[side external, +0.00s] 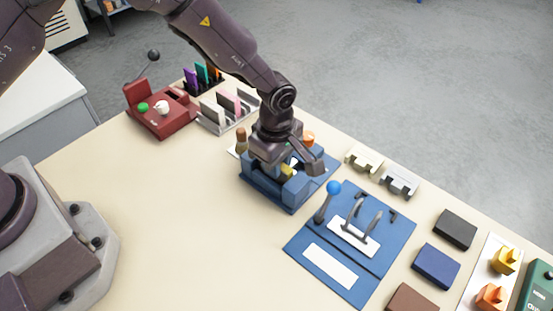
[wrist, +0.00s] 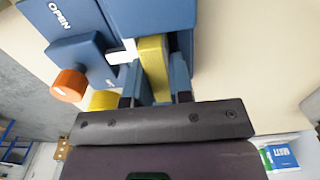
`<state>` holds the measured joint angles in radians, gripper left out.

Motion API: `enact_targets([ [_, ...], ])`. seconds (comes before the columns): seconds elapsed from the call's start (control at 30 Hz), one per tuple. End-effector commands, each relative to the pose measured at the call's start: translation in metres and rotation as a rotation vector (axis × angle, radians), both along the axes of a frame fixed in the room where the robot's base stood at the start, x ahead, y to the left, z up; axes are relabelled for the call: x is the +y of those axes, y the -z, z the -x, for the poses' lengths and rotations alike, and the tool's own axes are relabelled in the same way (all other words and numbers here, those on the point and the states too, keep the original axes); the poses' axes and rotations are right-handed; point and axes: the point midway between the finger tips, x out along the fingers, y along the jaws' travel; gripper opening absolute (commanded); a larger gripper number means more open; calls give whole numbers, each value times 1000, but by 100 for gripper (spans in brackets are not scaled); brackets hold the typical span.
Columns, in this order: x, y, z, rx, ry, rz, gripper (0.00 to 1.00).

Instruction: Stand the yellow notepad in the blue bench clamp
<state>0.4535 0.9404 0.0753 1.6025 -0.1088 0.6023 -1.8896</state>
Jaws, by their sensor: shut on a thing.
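The yellow notepad (wrist: 154,65) is between my gripper's fingers (wrist: 157,95) in the wrist view. Only its narrow yellow edge shows there. My gripper (side external: 288,168) is shut on it, low over the blue bench clamp (side external: 285,190) in the side view. In the wrist view the blue clamp body (wrist: 155,12) surrounds the notepad's far end, which appears to be within the clamp's gap. How deep it sits is hidden. An orange knob (wrist: 69,86) sits on the clamp's side, near the word OPEN.
A blue board with a blue-ball lever (side external: 334,187) lies to the right of the clamp. A grey rack (side external: 228,112) and a red device (side external: 160,110) stand behind left. Pale holders (side external: 363,158) stand along the far edge. The table's front left is clear.

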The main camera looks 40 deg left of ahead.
Motion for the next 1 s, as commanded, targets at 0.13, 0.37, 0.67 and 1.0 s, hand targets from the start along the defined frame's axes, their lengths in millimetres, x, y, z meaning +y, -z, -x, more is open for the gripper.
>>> enact_targets([
  [0.13, 0, 3, 0, -1, 0, 0, 0],
  [0.37, 0, 5, 0, -1, 0, 1, 31],
  [0.67, 0, 2, 0, -1, 0, 0, 31],
  [1.0, 0, -25, 0, -1, 0, 1, 31],
])
